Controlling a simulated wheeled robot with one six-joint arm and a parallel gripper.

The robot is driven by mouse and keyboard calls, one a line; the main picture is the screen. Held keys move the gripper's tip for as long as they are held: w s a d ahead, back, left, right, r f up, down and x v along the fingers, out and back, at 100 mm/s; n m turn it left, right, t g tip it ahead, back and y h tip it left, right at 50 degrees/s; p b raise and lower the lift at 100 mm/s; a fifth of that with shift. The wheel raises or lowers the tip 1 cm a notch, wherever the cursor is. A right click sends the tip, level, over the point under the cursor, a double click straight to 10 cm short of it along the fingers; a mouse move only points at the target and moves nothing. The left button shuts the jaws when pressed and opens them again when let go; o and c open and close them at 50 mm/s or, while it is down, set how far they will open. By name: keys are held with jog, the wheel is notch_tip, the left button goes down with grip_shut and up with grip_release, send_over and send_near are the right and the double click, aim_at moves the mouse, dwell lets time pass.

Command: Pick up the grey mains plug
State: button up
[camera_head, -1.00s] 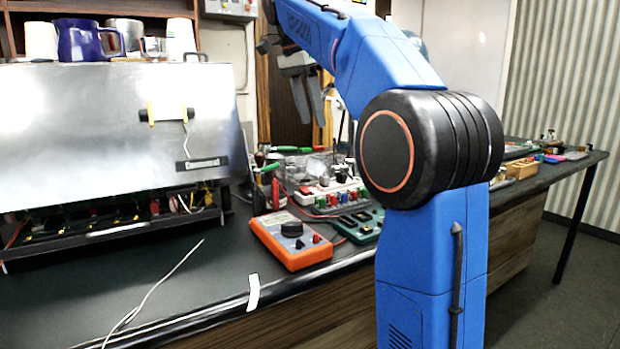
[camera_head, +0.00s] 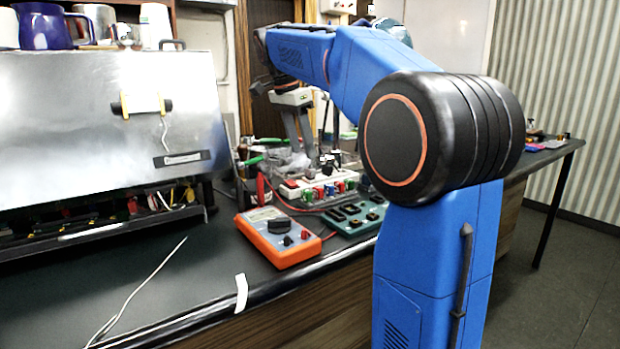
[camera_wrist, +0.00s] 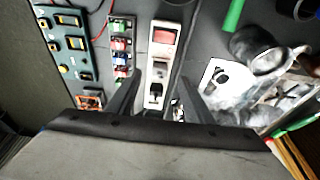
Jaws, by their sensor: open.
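A white power strip (camera_wrist: 150,50) with a red switch (camera_wrist: 164,36) runs between my fingers in the wrist view. A small grey block (camera_wrist: 162,66) and a black one (camera_wrist: 155,93) sit on it; I cannot tell for sure which is the grey mains plug. My gripper (camera_wrist: 161,78) is open and empty, pointing down, with one finger to each side of the strip. In the head view my gripper (camera_head: 303,150) is above the back of the bench, over the strip's area.
A block with coloured terminals (camera_wrist: 121,48) and a green board (camera_wrist: 67,45) lie left of the strip. An orange multimeter (camera_head: 277,237) is near the bench's front edge.

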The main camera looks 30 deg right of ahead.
aim_at(310, 168)
jog(key=shift+d+x, duration=0.15)
jog(key=shift+x, duration=1.3)
jog(key=shift+d+x, duration=0.2)
jog(key=shift+x, duration=1.3)
jog(key=shift+r, duration=0.1)
jog(key=c, duration=1.1)
